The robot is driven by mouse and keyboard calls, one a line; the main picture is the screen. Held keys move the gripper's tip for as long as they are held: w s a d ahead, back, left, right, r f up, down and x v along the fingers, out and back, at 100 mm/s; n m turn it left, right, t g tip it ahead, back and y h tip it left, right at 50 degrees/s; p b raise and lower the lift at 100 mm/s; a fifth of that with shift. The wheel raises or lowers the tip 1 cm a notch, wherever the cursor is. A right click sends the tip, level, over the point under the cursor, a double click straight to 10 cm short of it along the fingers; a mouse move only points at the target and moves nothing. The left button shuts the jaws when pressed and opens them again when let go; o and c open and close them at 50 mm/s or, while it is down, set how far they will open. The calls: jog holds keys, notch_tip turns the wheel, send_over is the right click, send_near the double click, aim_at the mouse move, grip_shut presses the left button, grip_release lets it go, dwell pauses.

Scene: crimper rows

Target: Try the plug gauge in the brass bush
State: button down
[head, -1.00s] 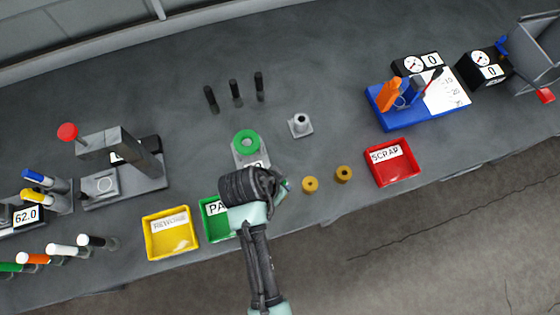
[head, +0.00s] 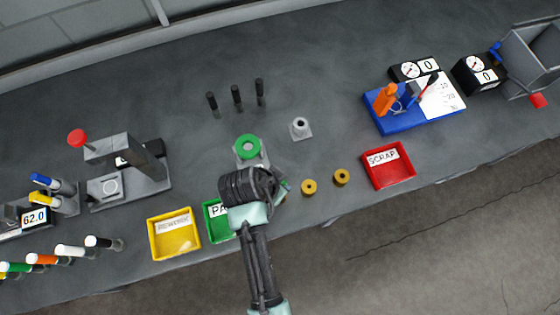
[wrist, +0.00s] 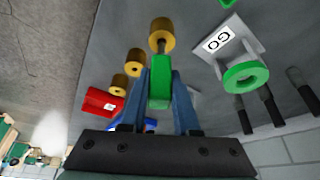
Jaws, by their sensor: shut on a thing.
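My gripper (wrist: 160,85) is shut on the green handle of the plug gauge (wrist: 160,92). The gauge's grey pin points away from the fingers, at the nearest brass bush (wrist: 160,32). The pin's end overlaps the bush's face; I cannot tell if it is inside the bore or just short of it. Two more brass bushes stand in a row beyond, a middle one (head: 309,187) and a far one (head: 341,177). In the head view my wrist hides the nearest bush and most of the gauge.
A green ring (head: 247,147) on a grey block with a GO label stands close by. A red SCRAP tray (head: 389,166), a green tray (head: 215,222) and a yellow REWORK tray (head: 174,234) line the front edge. Several black pins (head: 236,97) stand behind.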

jog(key=shift+r+p, duration=2.15)
jog(key=shift+r, duration=0.15)
